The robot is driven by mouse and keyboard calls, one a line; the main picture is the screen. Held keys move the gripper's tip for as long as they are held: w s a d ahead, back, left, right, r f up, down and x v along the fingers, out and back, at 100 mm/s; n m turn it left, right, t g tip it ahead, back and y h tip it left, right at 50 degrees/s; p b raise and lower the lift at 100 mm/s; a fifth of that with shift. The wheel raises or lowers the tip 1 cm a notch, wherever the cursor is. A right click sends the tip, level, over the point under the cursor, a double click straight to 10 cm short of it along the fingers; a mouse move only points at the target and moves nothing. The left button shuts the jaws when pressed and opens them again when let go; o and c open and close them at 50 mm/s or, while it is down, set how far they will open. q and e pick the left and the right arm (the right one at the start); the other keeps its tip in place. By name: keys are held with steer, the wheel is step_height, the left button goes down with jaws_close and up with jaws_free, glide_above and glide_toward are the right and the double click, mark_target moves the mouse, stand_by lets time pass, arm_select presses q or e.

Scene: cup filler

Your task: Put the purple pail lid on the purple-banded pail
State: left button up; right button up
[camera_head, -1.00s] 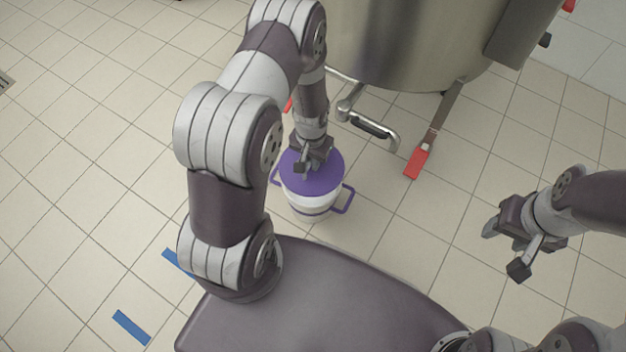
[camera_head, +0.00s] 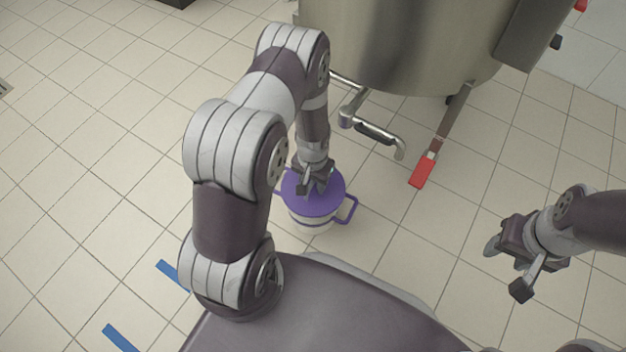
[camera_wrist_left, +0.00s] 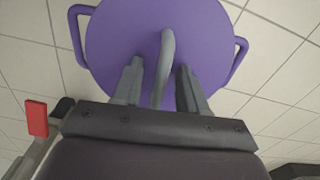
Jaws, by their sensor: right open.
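The purple pail lid (camera_head: 330,203) covers the top of the purple-banded pail (camera_head: 311,224), a white pail with purple side handles, standing on the floor. The lid looks level and seated on the rim, though the far rim is hidden by my arm. My left gripper (camera_head: 317,186) is right above the lid. In the left wrist view the lid (camera_wrist_left: 112,45) fills the upper middle, and its grey handle (camera_wrist_left: 166,60) stands between the fingers of my left gripper (camera_wrist_left: 162,78). There is a gap on each side of the handle. My right gripper (camera_head: 505,270) is open and empty at the right.
A large steel kettle (camera_head: 400,45) stands behind the pail, with a tap (camera_head: 375,130) reaching out near it. A kettle leg with a red foot (camera_head: 421,171) is to the right. Blue tape strips (camera_head: 120,339) mark the floor at left. Open floor lies left of the pail.

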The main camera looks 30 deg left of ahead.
arm_select(q)
steer(key=s+d+r+p, duration=0.1)
steer(key=r+p, duration=0.2)
steer(key=r, duration=0.6)
steer(key=s+d+r+t+p, duration=0.1)
steer(key=d+r+p, duration=0.15)
steer(key=r, duration=0.65)
steer(key=s+r+p, duration=0.1)
steer(key=r+p, duration=0.2)
steer(key=r, duration=0.7)
steer(key=s+d+r, duration=0.2)
steer(key=s+r, duration=0.3)
steer(key=s, duration=0.1)
step_height(320, 180, up, 46)
steer(key=p, duration=4.6)
steer(key=shift+a+f, duration=0.1)
